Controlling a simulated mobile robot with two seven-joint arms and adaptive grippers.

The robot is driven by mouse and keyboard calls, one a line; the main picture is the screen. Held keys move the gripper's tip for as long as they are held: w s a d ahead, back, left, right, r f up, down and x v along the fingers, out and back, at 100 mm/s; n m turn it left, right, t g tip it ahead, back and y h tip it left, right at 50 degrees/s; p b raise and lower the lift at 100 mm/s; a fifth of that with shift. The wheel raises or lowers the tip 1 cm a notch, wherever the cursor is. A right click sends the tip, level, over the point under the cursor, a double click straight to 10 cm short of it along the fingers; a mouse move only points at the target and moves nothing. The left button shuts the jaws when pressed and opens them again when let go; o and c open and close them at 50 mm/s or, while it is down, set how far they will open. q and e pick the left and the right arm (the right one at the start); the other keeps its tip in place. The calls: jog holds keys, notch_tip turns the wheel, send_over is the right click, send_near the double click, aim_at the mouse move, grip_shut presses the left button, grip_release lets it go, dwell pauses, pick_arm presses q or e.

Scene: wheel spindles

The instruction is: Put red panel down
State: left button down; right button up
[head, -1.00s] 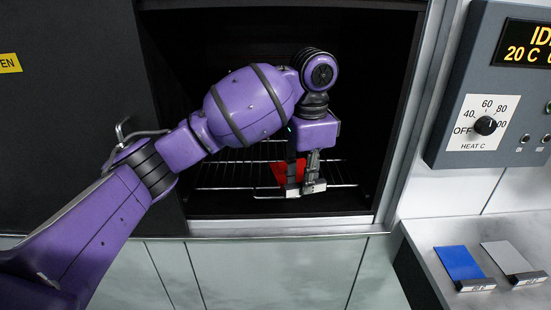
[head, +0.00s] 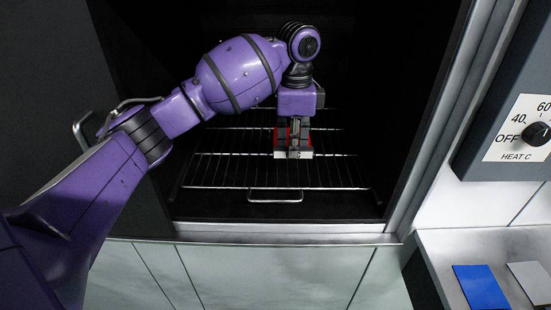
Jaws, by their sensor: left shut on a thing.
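My left gripper (head: 294,147) is inside the dark oven, pointing down over the wire rack (head: 230,172). It is shut on the red panel (head: 282,134). Only small red parts of the panel show around the fingers; most of it is hidden behind them. A pale strip at the panel's lower edge (head: 283,155) shows at the fingertips. I cannot tell whether the panel touches the rack. My right gripper is not in view.
The oven's right wall edge (head: 432,130) and front sill (head: 280,228) frame the opening. The open door (head: 75,70) is at the left. A blue panel (head: 481,287) and a grey panel (head: 532,281) lie on the counter at right. A heat knob (head: 536,134) is above.

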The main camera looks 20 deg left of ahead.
pick_arm(q)
send_over(275, 172)
jog(key=f, duration=0.6)
jog(key=shift+s+d, duration=0.2)
jog(key=shift+d, duration=0.2)
jog(key=shift+w+a+f, duration=0.15)
jog(key=shift+a+f, duration=0.15)
jog(key=shift+f, duration=0.05)
notch_tip(275, 172, down, 3)
jog(key=shift+w+a+f, duration=0.1)
jog(key=shift+w+a, duration=0.05)
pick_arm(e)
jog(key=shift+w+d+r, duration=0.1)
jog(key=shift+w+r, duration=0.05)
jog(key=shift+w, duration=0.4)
pick_arm(q)
jog(key=shift+f, duration=0.1)
jog(key=c, duration=1.7)
grip_release()
jog(key=shift+f, duration=0.1)
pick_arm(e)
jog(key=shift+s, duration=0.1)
